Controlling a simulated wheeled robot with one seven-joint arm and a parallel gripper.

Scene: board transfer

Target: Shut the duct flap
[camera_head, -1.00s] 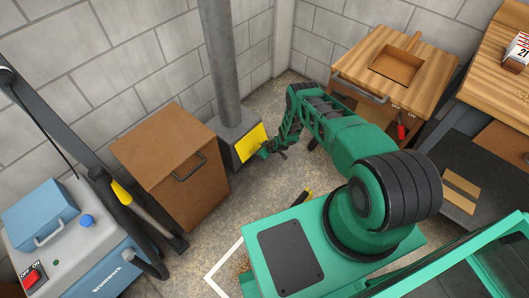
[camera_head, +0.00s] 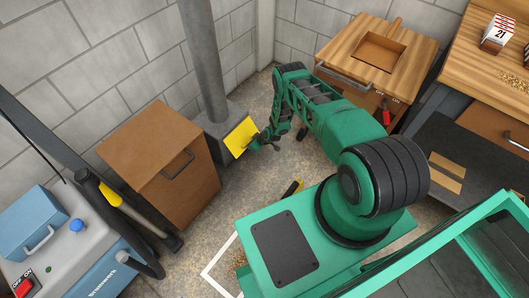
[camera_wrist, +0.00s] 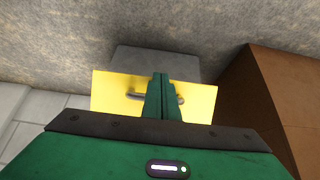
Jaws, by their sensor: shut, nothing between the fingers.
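The duct flap (camera_head: 241,137) is a yellow plate on the front of a grey duct box (camera_head: 214,128) at the foot of the grey pipe. In the wrist view the flap (camera_wrist: 110,91) spans the middle, with a short bar handle across it. The flap looks tilted out from the box, but I cannot tell by how much. My gripper (camera_head: 262,143) is at the flap's right side. In the wrist view my gripper (camera_wrist: 163,90) has its fingers together in front of the handle's middle, hiding part of it. I cannot tell whether they touch it.
A brown cabinet (camera_head: 165,165) stands close on the left of the duct; it also shows at the right in the wrist view (camera_wrist: 280,105). A wooden workbench (camera_head: 370,50) stands right of my arm. Grey block walls are behind. Some floor is free before the duct.

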